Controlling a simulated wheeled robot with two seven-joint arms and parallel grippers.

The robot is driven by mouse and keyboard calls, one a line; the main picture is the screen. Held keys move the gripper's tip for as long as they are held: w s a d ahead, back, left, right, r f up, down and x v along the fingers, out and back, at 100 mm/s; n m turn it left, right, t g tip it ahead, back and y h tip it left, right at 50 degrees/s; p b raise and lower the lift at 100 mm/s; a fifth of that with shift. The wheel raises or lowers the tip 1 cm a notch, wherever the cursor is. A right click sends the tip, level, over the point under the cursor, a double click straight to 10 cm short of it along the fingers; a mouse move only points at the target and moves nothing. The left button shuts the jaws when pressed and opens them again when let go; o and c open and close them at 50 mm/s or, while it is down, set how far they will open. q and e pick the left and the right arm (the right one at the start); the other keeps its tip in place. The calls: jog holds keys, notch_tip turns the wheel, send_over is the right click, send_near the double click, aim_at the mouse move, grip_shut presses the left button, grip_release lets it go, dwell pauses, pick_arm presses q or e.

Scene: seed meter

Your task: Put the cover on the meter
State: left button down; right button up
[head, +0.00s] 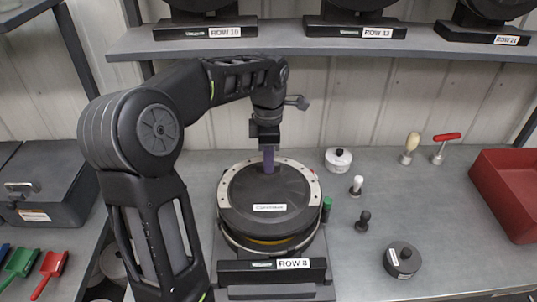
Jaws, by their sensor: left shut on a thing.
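The meter (275,264) stands on the grey bench with a "ROW 8" plate at its front. A round dark cover (262,190) with a white label lies over its top. A pale ring with small holes shows around the cover's back and right edge. I cannot tell whether the cover is fully seated or slightly raised. My left gripper (268,149) is above the cover's far part, shut on a purple upright piece at the cover, which looks like its handle. The fingertips are hard to make out. My right gripper is not in view.
A green-capped piece (326,208) stands close to the meter's right. A white round pot (338,160), small knobs, a dark round weight (402,259) and a red bin (508,190) are on the right. A shelf (300,42) with more meters is behind.

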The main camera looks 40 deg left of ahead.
pick_arm(q)
jog(key=shift+f+b, duration=0.6)
jog(key=shift+f, duration=0.5)
jog(key=shift+f+b, duration=0.75)
jog(key=shift+f, duration=0.25)
dwell(2.4)
jog(key=c, duration=1.3)
grip_release()
jog(key=shift+c, duration=0.3)
jog(key=shift+r+p, duration=1.85)
jog(key=shift+r, duration=2.9)
